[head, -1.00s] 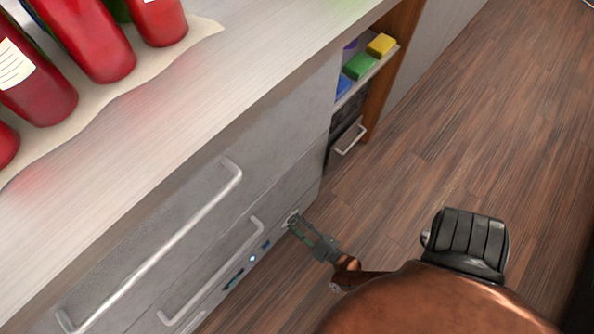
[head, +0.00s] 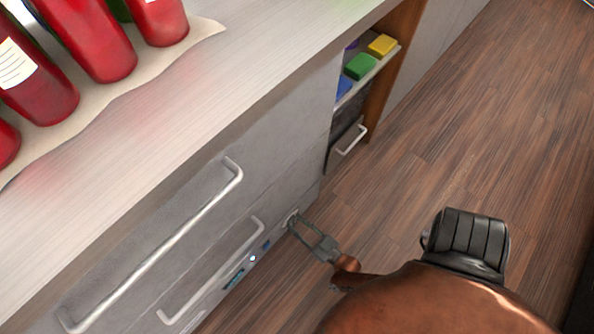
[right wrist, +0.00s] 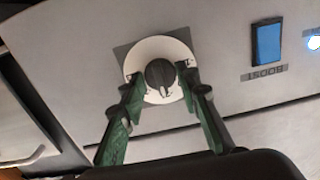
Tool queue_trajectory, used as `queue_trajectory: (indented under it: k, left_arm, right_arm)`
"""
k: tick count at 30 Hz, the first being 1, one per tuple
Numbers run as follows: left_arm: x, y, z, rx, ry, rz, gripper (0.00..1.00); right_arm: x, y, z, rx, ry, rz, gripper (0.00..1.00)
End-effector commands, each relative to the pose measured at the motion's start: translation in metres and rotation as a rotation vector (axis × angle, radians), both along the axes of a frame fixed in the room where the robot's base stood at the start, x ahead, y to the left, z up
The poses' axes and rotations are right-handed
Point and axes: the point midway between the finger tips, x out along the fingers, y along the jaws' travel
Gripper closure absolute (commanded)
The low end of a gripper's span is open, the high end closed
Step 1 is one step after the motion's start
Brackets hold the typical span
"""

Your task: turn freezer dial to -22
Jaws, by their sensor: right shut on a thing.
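The freezer dial (right wrist: 160,74) is a dark round knob on a white disc, set in a grey square on the panel. In the right wrist view my right gripper (right wrist: 160,85) has one finger on each side of the knob and is shut on it. In the head view the same gripper (head: 293,224) reaches the dial's plate (head: 289,217) at the lower right of the freezer front (head: 250,190). The dial's numbers are too small to read. The left gripper is not in view.
Two bar handles (head: 160,245) stick out from the drawers. Red bottles (head: 90,40) stand on the counter. An open shelf with coloured boxes (head: 362,66) is beyond. The wooden floor (head: 440,150) is clear.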

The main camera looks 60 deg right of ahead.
Motion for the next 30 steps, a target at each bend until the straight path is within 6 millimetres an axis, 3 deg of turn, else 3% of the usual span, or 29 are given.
queue_trajectory:
  k: [18,30]
  left_arm:
    - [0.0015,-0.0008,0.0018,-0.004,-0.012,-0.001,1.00]
    - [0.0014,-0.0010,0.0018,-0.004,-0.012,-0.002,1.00]
  right_arm:
    - [0.0007,0.0008,0.0014,0.555,-0.136,0.002,0.94]
    - [0.0007,0.0002,0.0014,0.782,-0.191,0.001,0.94]
